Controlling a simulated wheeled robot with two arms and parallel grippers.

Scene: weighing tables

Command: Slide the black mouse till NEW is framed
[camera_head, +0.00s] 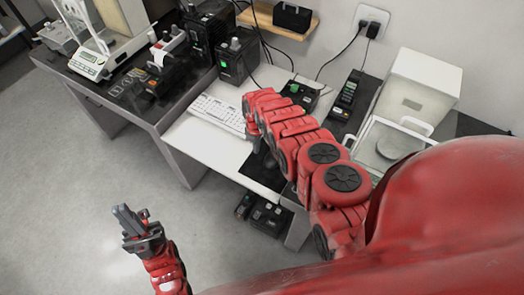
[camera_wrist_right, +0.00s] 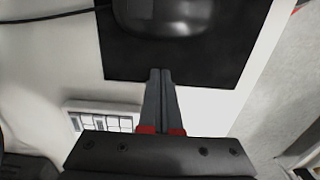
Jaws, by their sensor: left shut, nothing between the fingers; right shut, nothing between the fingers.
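The black mouse (camera_wrist_right: 165,14) lies on a black mat (camera_wrist_right: 222,58) at the top of the right wrist view, cut off by the frame edge. My right gripper (camera_wrist_right: 160,72) is shut and empty over the near edge of the mat. Its fingertips point at the mouse, with a gap between them in the picture. My left gripper (camera_head: 128,218) is shut and empty over the floor, away from the tables. The word NEW is not legible in either view.
A white keyboard (camera_head: 217,114) lies left of the mat and shows in the right wrist view (camera_wrist_right: 103,119). Black devices (camera_head: 238,58) stand at the back. A balance (camera_head: 398,146) stands at the right. Open floor (camera_head: 70,180) lies at left.

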